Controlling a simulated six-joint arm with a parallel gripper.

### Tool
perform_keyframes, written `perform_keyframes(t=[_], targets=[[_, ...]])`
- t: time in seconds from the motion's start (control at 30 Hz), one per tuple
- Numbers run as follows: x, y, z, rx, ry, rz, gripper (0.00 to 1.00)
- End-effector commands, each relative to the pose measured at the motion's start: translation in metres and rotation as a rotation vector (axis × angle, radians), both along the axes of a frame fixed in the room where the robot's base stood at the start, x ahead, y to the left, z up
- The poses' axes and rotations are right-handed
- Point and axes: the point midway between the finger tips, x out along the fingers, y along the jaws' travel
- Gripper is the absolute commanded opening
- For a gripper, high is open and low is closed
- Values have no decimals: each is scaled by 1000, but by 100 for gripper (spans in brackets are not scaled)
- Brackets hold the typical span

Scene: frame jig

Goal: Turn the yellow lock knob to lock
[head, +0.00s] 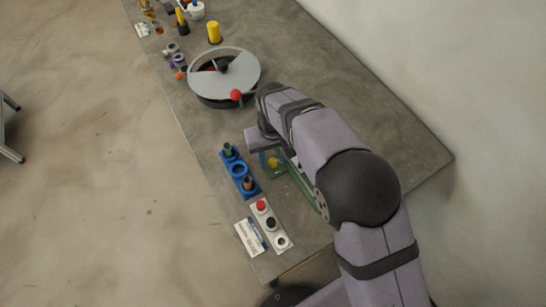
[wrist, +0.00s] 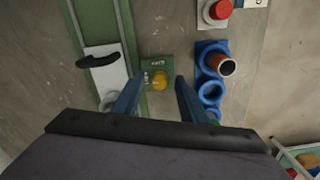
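The yellow lock knob (wrist: 160,81) sits on a small green plate (wrist: 152,66) with white lettering, beside a long green frame (wrist: 93,22). In the head view the yellow knob (head: 273,161) shows just below my gripper, partly crowded by the arm. My gripper (wrist: 158,88) is open, with one blue-grey finger on each side of the knob in the wrist view. The fingers appear apart from the knob, and I cannot tell their height above it. A white block with a black handle (wrist: 98,61) lies on the green frame, left of the knob.
A blue holder (wrist: 211,55) with round sockets stands close right of the knob. A white button panel (head: 262,220) and a label card (head: 251,237) lie nearer the table edge. A round grey turntable (head: 240,75) with a red ball stands farther back.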

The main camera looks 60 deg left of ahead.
Motion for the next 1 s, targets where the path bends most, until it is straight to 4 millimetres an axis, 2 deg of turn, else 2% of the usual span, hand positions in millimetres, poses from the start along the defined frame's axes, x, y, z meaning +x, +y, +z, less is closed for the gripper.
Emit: perform_keyframes(t=[0.17, 0.4, 0.6, 1.0], targets=[[0, 1, 15, 5, -1, 0, 39], [0, 1, 47, 5, -1, 0, 39], [0, 1, 67, 3, -1, 0, 39], [0, 0, 73, 2, 0, 0, 39]])
